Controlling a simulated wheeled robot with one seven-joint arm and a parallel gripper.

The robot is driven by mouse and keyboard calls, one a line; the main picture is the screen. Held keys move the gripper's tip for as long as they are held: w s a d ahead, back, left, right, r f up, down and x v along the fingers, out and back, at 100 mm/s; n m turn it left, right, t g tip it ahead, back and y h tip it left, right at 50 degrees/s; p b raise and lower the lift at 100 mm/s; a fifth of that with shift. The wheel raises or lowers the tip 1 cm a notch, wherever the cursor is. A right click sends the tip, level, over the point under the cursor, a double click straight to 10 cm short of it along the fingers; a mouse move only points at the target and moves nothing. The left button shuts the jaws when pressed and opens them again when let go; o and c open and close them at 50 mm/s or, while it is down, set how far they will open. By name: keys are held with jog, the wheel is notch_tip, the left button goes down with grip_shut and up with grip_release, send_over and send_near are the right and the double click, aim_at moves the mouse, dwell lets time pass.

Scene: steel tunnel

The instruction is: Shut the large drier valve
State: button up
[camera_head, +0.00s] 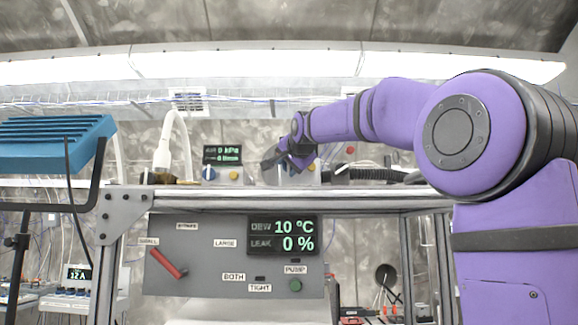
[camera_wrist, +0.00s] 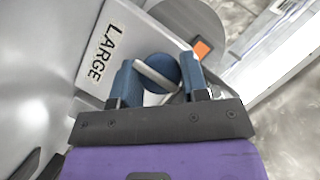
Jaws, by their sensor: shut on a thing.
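The large drier valve is a round blue knob (camera_wrist: 166,66) with a pale bar across its face, beside a white label (camera_wrist: 106,52) reading LARGE in the wrist view. My gripper (camera_wrist: 158,80) has one finger on each side of the knob and is shut on it. The bar lies slanted between the fingers. In the head view my gripper (camera_head: 283,156) is at the right-hand unit on the shelf and hides the knob. Another blue knob (camera_head: 208,173) shows on the unit to the left.
Below the shelf (camera_head: 270,198), a grey panel (camera_head: 205,262) carries a red lever (camera_head: 168,264) by the SMALL label. Its display (camera_head: 283,235) reads DEW 10 °C and LEAK 0 %. A green button (camera_head: 295,286) sits under PUMP. A white hose (camera_head: 176,125) rises left of my gripper.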

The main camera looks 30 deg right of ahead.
dwell(0.4)
jog(key=o, duration=0.8)
jog(key=shift+o, duration=0.7)
jog(key=shift+r, duration=0.1)
